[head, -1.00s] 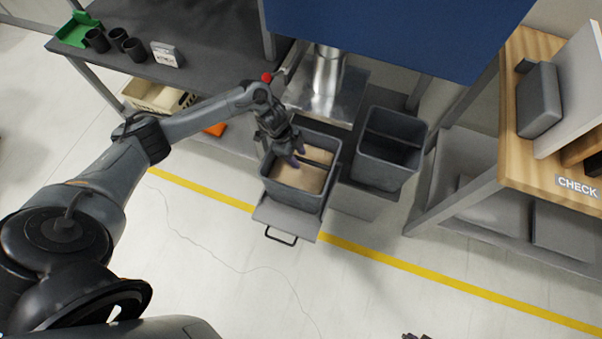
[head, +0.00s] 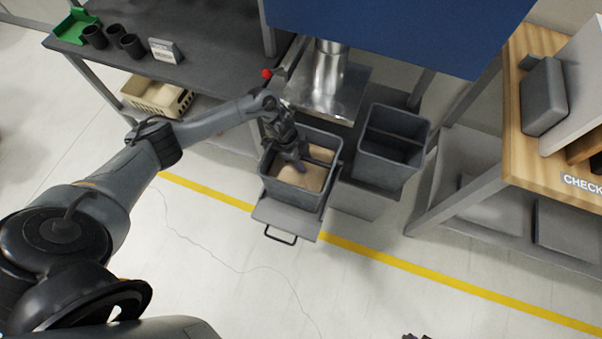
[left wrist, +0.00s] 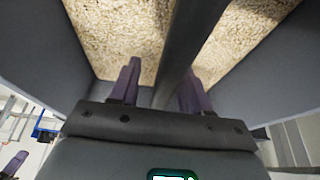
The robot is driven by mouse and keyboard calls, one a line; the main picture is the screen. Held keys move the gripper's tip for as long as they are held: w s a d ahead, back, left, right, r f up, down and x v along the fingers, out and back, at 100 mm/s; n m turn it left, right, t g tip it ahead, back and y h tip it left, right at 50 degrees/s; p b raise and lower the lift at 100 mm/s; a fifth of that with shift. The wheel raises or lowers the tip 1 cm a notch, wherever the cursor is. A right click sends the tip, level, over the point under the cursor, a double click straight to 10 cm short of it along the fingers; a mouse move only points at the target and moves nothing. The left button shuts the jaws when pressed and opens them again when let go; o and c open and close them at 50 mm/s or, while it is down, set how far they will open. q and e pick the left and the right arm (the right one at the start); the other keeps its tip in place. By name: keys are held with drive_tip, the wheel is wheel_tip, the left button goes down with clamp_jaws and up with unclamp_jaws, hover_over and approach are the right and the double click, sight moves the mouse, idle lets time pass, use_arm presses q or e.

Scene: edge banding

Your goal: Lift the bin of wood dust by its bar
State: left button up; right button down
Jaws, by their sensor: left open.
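The grey bin of wood dust (head: 290,201) stands on a pulled-out tray (head: 284,218) under the metal duct. Tan wood dust (head: 299,178) fills its lower part, and it also shows in the left wrist view (left wrist: 115,30). A dark bar (head: 319,154) crosses the bin's opening; in the left wrist view the bar (left wrist: 190,45) runs between my fingers. My left gripper (head: 297,165) is open at the bar, with one purple finger on each side of it. Contact with the bar cannot be told. My right gripper cannot be made out.
A second grey bin (head: 390,150), empty, stands close on the right. The metal duct (head: 328,80) and blue panel (head: 390,30) are behind and above. A dark workbench (head: 200,75) is at left, a wooden-topped table (head: 530,165) at right. The floor in front is clear.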

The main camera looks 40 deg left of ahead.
use_arm(q)
drive_tip(key=shift+f, duration=0.15)
drive_tip(key=shift+c, duration=0.5)
clamp_jaws()
idle(1.0)
